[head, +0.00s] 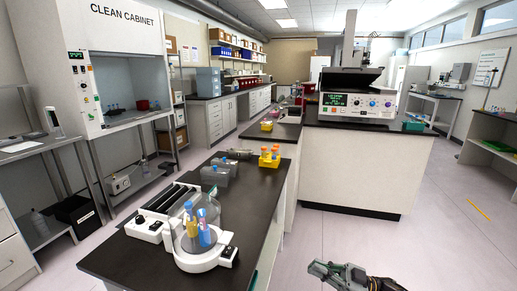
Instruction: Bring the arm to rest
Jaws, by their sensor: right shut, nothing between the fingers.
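My right gripper (318,268) shows at the bottom edge of the head view, right of centre. It is shut and empty, over the open floor to the right of the black bench. Its fingers point left and touch nothing that I can see. My right arm comes in from the bottom edge. My left gripper is not in view.
The black bench (262,196) is left of my right gripper. It carries a white cell processor (192,262) with a clear dome, a yellow rack (269,161) and grey blocks. A white counter (350,165) stands ahead.

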